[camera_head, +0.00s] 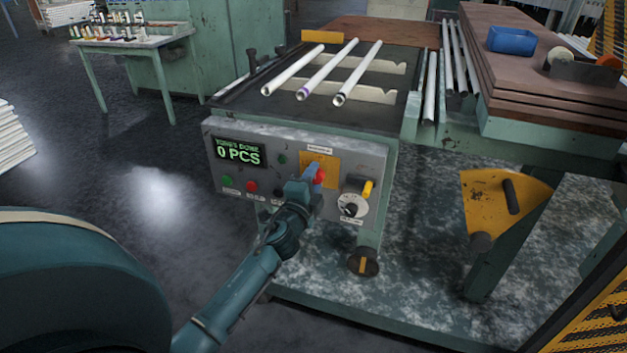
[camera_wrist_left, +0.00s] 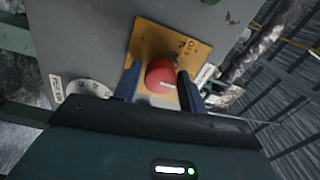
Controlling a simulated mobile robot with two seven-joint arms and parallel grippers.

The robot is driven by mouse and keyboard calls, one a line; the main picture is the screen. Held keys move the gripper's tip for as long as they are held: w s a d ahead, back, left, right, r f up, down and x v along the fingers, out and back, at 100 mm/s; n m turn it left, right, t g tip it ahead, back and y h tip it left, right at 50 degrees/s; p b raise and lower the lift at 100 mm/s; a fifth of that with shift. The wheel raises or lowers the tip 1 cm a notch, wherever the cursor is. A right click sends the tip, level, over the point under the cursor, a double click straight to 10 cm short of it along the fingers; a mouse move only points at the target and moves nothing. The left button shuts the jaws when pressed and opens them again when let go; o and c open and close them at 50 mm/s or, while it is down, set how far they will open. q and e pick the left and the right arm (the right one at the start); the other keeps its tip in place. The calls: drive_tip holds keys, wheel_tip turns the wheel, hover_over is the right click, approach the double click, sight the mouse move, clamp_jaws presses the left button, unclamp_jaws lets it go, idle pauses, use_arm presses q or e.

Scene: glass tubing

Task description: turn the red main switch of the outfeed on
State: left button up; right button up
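The red main switch (camera_wrist_left: 160,78) is a round red knob with a light mark on its face, on a yellow plate (camera_wrist_left: 143,42). In the head view the switch (camera_head: 320,175) shows partly, on the yellow plate (camera_head: 322,163) of the grey control panel (camera_head: 374,163). My left gripper (camera_head: 311,178) is in front of the plate. In the left wrist view its two fingers (camera_wrist_left: 160,84) stand on either side of the knob, close to it. I cannot tell whether they press on it. My right gripper is not in view.
The panel also has a lit display reading 0 PCS (camera_head: 239,152), a green button (camera_head: 227,180), a red button (camera_head: 251,186) and a white dial (camera_head: 350,207). Three glass tubes (camera_head: 325,71) lie on the bed above. A yellow bracket (camera_head: 490,200) stands at the right.

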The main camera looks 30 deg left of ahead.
use_arm(q)
drive_tip(key=o, duration=0.3)
drive_tip(key=v, duration=1.3)
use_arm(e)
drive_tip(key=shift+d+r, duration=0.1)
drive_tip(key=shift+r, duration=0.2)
use_arm(q)
drive_tip(key=shift+s, duration=0.1)
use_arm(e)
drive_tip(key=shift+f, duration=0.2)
